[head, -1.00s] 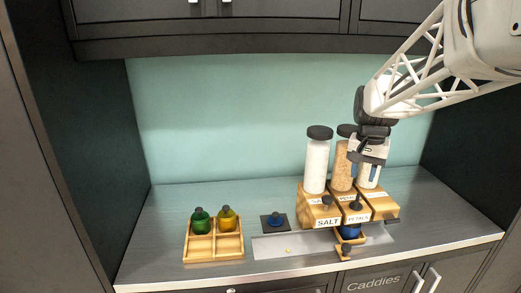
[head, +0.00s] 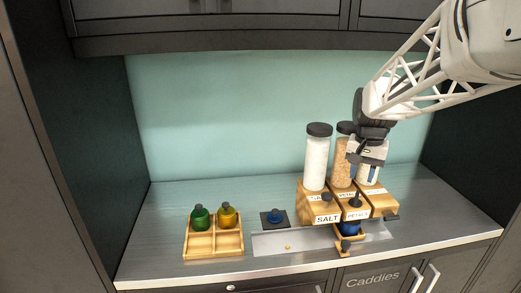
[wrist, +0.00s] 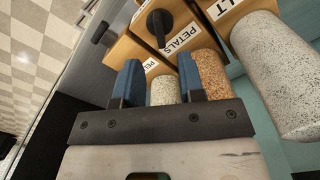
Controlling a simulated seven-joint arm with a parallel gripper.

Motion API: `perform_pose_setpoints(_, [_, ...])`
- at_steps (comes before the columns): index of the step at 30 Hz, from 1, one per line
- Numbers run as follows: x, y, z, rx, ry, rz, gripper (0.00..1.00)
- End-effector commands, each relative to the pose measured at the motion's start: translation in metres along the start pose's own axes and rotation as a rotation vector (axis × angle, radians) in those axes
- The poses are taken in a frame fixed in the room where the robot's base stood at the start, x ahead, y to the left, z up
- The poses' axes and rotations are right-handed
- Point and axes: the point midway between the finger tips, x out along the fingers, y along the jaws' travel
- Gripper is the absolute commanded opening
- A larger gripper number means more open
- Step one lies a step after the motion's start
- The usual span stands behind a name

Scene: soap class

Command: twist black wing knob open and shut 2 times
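A black wing knob (head: 355,201) sits on the front of the middle wooden dispenser, labelled PETALS (head: 357,214). In the wrist view the knob (wrist: 159,26) shows large at the top, beyond my fingertips. My gripper (head: 362,172) is above this dispenser, in front of its jar. In the wrist view my gripper (wrist: 159,75) has its two blue fingers apart with nothing held between them. The knob looks clear of both fingers. A blue jar (head: 350,228) stands under the dispenser, partly hidden by a wooden holder (head: 343,247).
The SALT dispenser (head: 327,218) with a white jar (head: 317,162) stands directly left, and another dispenser (head: 378,200) directly right. A wooden caddy (head: 214,257) with green (head: 200,217) and yellow (head: 228,216) bottles is at left. The counter's left back is free.

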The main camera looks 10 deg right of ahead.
Motion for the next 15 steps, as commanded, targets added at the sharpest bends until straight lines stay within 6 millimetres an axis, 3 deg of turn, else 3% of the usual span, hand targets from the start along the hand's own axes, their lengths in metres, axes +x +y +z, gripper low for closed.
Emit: perform_pose_setpoints(15, [0.058, 0.0, 0.0, 0.0, -0.002, 0.001, 0.36])
